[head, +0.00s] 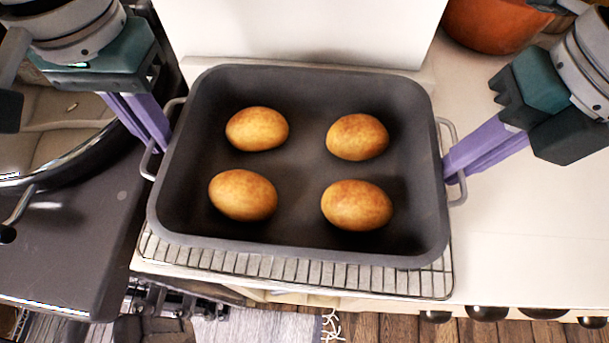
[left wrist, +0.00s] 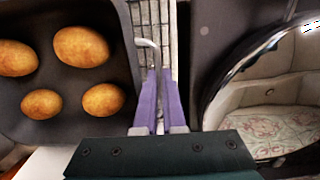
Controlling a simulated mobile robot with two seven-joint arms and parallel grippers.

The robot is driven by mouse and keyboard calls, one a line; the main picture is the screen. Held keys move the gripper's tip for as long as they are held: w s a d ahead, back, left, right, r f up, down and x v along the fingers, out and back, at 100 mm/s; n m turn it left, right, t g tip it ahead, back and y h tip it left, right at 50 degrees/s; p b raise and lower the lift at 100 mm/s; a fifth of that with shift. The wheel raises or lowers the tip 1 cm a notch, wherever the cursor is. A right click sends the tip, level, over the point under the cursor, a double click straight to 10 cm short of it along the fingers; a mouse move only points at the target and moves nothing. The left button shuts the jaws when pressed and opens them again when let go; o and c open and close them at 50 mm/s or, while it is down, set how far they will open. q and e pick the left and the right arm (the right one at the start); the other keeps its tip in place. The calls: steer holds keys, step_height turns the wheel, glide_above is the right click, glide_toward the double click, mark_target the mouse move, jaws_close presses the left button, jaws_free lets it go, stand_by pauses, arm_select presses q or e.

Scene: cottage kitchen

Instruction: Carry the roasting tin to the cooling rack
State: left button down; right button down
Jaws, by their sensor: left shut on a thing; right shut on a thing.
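The dark grey roasting tin (head: 303,180) is level over the wire cooling rack (head: 300,270), whose front strip shows below the tin's near edge. Several browned potatoes (head: 357,137) lie apart in the tin. My left gripper (head: 160,138) is shut on the tin's left handle. My right gripper (head: 453,168) is shut on its right handle. In the left wrist view, the left fingers (left wrist: 158,78) close around the handle, with the rack (left wrist: 160,25) beneath. The tin hides most of the rack, and I cannot tell whether the two touch.
A pale worktop (head: 530,230) is clear on the right. An orange-brown pot (head: 492,25) stands at the back right. A white panel (head: 300,30) rises behind the tin.

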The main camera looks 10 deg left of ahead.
arm_select(q)
steer(key=shift+f, duration=0.5)
arm_select(e)
steer(key=shift+f, duration=0.5)
arm_select(q)
steer(key=c, duration=1.3)
jaws_free()
steer(key=shift+r, duration=0.2)
steer(key=shift+c, duration=0.2)
arm_select(e)
steer(key=c, duration=1.3)
jaws_free()
steer(key=shift+r, duration=0.2)
steer(key=shift+c, duration=0.2)
arm_select(q)
steer(key=o, duration=0.3)
arm_select(e)
steer(key=o, duration=0.3)
arm_select(q)
steer(key=shift+o, duration=0.2)
arm_select(e)
steer(key=shift+o, duration=0.2)
arm_select(q)
steer(key=shift+d, duration=0.15)
steer(key=shift+c, duration=0.4)
arm_select(e)
steer(key=shift+a+r, duration=0.1)
steer(key=shift+a, duration=0.05)
